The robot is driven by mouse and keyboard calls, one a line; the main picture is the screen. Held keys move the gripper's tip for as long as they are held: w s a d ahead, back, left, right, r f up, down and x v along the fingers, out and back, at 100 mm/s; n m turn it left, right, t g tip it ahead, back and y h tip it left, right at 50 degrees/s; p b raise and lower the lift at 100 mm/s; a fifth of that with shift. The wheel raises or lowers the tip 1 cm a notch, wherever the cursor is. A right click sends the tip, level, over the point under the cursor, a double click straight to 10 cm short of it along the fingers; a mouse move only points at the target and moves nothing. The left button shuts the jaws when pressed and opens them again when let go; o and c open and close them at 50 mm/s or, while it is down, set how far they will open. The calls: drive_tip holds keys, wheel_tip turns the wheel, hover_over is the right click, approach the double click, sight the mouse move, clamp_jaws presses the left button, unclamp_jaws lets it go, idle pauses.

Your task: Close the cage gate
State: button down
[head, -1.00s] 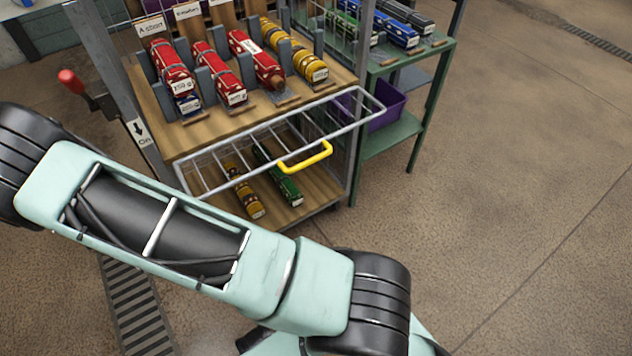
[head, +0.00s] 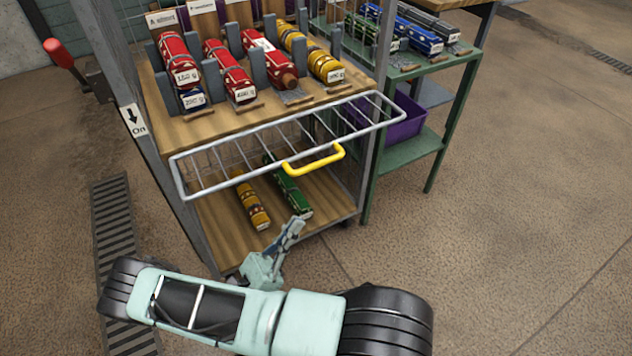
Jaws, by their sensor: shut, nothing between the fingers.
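The cage gate (head: 230,166) is a grey wire-barred frame with a yellow handle (head: 316,160). It juts out from the front of the cage, tilted, between the upper and lower shelves. My gripper (head: 294,228) is shut and empty. It is in front of the lower shelf, below the yellow handle in the picture and apart from it. Part of my arm hides the floor in front.
A red-knobbed lever (head: 53,46) is at the left. A green table (head: 408,150) with a purple bin (head: 405,122) stands at the right. The floor at right is clear.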

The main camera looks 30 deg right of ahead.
drive_tip(key=a+r+b+x, duration=0.1)
drive_tip(key=a+r+x, duration=0.1)
drive_tip(key=x, duration=1)
drive_tip(key=shift+b, duration=0.3)
drive_tip(key=shift+w+r+n, duration=0.1)
drive_tip(key=shift+n, duration=0.2)
